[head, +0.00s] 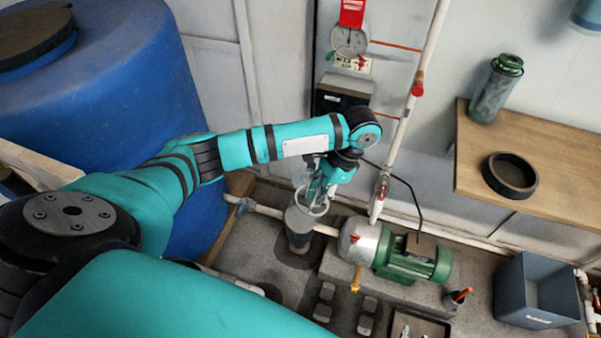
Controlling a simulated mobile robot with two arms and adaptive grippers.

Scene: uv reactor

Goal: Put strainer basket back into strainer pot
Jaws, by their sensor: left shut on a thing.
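My left gripper (318,195) points down just above the pot, shut on the strainer basket (309,211), which shows as a pale ring-shaped piece. The basket is small and partly covered by the gripper. I cannot tell whether its lower end is inside the pot's mouth or above it. My right gripper is not in view.
A green and silver pump (405,257) stands right of the pot. A white vertical pipe (408,110) rises behind. A blue tank (120,110) fills the left. A wooden bench (545,165) holds a dark ring (510,175) and a bottle (496,92). A grey-blue bin (535,290) is at right.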

